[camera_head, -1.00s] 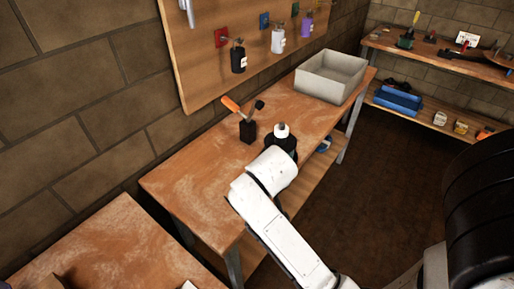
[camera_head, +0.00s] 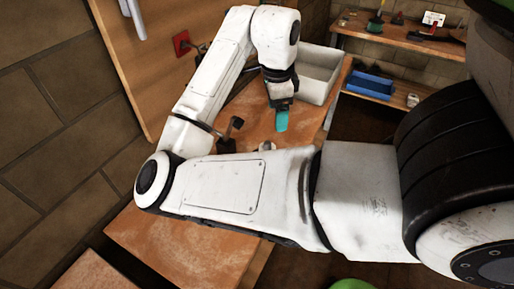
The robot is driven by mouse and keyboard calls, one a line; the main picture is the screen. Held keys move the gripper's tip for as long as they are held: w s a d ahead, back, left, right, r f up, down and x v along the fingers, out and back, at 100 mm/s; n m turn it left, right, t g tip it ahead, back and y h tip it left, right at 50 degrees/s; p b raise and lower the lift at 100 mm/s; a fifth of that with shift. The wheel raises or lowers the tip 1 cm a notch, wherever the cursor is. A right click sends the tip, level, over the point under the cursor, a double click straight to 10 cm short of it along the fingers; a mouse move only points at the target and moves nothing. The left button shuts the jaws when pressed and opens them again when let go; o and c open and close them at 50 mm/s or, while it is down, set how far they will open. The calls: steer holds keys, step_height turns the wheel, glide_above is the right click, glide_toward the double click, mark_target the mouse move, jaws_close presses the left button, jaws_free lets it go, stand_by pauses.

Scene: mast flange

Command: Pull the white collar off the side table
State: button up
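The side table (camera_head: 245,108) is a worn wooden bench along the wall, largely covered by my arm. A small pale piece (camera_head: 267,146), possibly the white collar, just shows above my lower arm link. Its lower part and whatever it sits on are hidden. My gripper (camera_head: 281,121) hangs pointing down over the table, above and slightly right of that piece in the picture, apart from it. Only one teal fingertip shape shows, so its opening cannot be told. Nothing is visibly held.
A dark tool block (camera_head: 227,145) stands close left of the pale piece, partly behind my arm. A grey open box (camera_head: 318,75) is at the table's far end. A shelf unit with a blue bin (camera_head: 369,86) is beyond.

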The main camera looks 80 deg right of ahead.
mark_target(266, 142)
steer(key=shift+w+a+m+y, duration=0.55)
steer(key=shift+a+m+y, duration=0.05)
steer(key=shift+a+m, duration=0.1)
steer(key=shift+a+f, duration=0.15)
steer(key=shift+f, duration=0.1)
step_height(266, 142, down, 5)
steer(key=shift+w+r, duration=0.1)
steer(key=shift+w, duration=0.05)
steer(key=shift+w+a+f, duration=0.1)
steer(key=shift+w+f, duration=0.1)
steer(key=shift+f, duration=1.2)
steer(key=shift+w+a+f, duration=0.1)
steer(key=shift+w+f, duration=0.05)
steer(key=shift+f, duration=1.2)
steer(key=c, duration=1.1)
